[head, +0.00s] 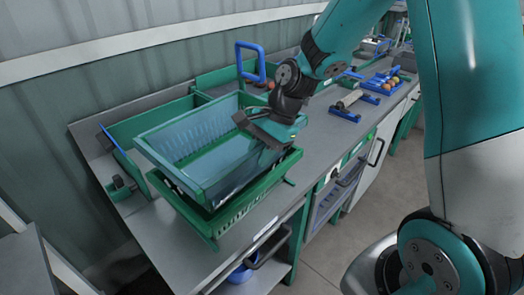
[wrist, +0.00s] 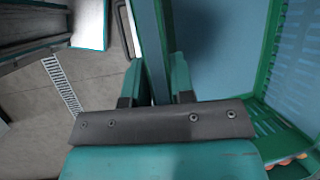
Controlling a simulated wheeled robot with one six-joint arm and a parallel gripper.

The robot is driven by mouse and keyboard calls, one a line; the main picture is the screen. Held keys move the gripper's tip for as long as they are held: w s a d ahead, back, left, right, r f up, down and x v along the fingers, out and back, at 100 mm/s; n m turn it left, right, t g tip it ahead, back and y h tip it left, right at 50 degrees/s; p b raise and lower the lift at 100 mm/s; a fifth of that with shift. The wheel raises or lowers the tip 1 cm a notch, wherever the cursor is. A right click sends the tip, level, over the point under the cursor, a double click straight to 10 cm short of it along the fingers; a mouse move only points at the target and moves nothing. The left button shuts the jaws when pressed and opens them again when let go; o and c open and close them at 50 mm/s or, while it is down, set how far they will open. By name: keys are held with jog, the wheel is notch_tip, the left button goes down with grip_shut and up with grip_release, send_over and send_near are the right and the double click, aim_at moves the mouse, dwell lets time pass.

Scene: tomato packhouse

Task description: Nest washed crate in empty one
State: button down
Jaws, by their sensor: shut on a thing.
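The washed crate, a teal crate (head: 200,133) with a blue-grey inside, is over the green crate (head: 240,208) on the bench. It looks roughly level, with its lower part at or inside the green crate's rim. The green rim shows along its near and right sides. I cannot tell whether it rests in the green crate or hangs just above. My gripper (head: 270,130) is shut on the teal crate's right wall. In the wrist view, the fingers (wrist: 155,92) straddle that wall (wrist: 150,45). The green crate's inside is hidden.
Behind stands another green crate (head: 210,78) with some red tomatoes, near a blue upright frame (head: 250,60). A blue rack with a roller (head: 348,100) and a blue tray of tomatoes (head: 385,82) lie right along the bench. Bare bench (head: 318,135) shows right of the crates.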

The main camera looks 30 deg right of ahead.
aim_at(261, 182)
jog(key=shift+f+b, duration=1.5)
jog(key=shift+f, duration=1.55)
jog(key=c, duration=0.9)
grip_release()
jog(key=c, duration=0.3)
notch_tip(261, 182, up, 7)
jog(key=p, duration=0.7)
